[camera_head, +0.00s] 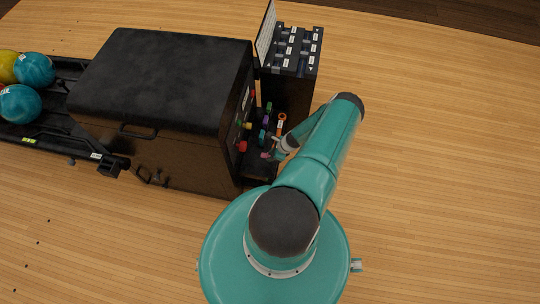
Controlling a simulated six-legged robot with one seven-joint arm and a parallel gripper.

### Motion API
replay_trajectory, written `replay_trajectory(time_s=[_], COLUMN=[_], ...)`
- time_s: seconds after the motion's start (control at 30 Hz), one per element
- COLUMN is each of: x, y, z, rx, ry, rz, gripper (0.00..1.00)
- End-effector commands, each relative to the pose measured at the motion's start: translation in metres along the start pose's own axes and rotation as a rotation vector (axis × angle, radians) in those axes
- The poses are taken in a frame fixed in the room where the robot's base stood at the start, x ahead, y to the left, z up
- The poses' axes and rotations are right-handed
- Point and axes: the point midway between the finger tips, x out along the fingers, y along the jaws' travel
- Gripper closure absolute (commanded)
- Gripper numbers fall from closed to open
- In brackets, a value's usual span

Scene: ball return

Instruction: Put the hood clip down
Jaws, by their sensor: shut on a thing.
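My gripper (276,152) is at the end of my teal arm, low beside the right side of the black ball-return hood (160,75). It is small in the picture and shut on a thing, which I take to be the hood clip. The clip's shape and colour cannot be made out there. An upright orange piece (281,123) stands just behind the gripper. I cannot tell whether the gripper touches the dark ledge (258,170) below it.
Several small coloured pieces, among them a red one (242,146), crowd the hood's right side. A dark labelled rack (298,50) stands behind. Bowling balls (20,103) lie on the track at left. The wooden floor (440,150) at right is clear.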

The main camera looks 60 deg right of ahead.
Motion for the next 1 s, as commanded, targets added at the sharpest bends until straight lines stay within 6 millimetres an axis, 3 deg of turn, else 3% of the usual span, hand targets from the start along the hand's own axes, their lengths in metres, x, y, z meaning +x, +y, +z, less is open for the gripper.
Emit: replay_trajectory(time_s=[0.47,0.87,0.9,1.0], x=[0.049,0.055,0.055,0.055], y=[0.0,0.0,0.0,0.0], z=[-0.024,-0.025,-0.025,-0.025], rx=[0.0,0.0,0.0,0.0], ry=[-0.001,0.0,0.0,0.0], rz=[0.0,0.0,0.0,0.0], gripper=[0.92,0.92,0.67,0.49])
